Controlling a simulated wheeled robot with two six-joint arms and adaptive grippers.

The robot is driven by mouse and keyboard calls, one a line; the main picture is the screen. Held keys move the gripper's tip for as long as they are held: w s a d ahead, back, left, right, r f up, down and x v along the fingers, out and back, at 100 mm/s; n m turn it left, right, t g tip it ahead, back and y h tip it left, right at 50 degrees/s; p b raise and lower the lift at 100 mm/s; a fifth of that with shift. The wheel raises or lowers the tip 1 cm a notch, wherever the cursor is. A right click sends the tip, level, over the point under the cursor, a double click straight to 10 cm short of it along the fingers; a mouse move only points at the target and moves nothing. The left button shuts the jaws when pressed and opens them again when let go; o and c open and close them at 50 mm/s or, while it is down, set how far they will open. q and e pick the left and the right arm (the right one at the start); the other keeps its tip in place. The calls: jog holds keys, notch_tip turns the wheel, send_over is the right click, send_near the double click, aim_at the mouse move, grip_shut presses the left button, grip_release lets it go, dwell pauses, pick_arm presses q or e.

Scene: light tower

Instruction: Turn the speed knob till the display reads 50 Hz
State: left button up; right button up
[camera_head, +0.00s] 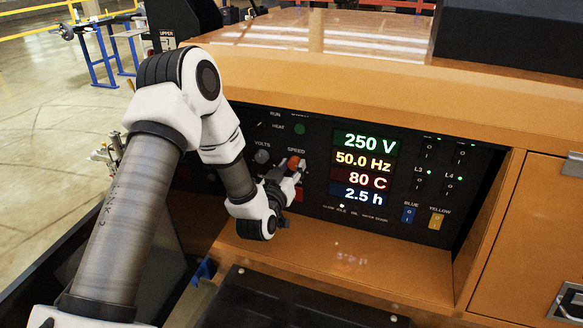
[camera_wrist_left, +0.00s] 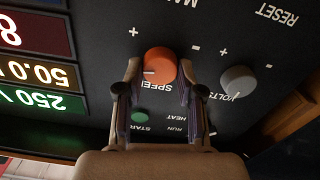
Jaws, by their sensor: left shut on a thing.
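The speed knob (camera_head: 294,162) is orange-red and sits under the SPEED label on the black control panel (camera_head: 316,150). In the left wrist view the speed knob (camera_wrist_left: 159,66) is between the fingertips of my left gripper (camera_wrist_left: 158,75), which is shut on it. In the head view my left gripper (camera_head: 290,170) reaches the panel from the left and partly covers the knob. The display (camera_head: 363,160) reads 250 V, 50.0 Hz, 80 C and 2.5 h. My right gripper is in neither view.
A grey volts knob (camera_wrist_left: 238,81) is close beside my left gripper. A green start button (camera_wrist_left: 141,116) is between and below the fingers in the wrist view. Blue (camera_head: 409,214) and yellow (camera_head: 436,221) switches are at the panel's right. An orange ledge (camera_head: 350,268) runs below the panel.

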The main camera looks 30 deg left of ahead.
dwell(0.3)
pick_arm(q)
jog(key=o, duration=1.2)
jog(key=shift+c, duration=0.2)
jog(key=v, duration=1.2)
jog(key=shift+w, duration=0.1)
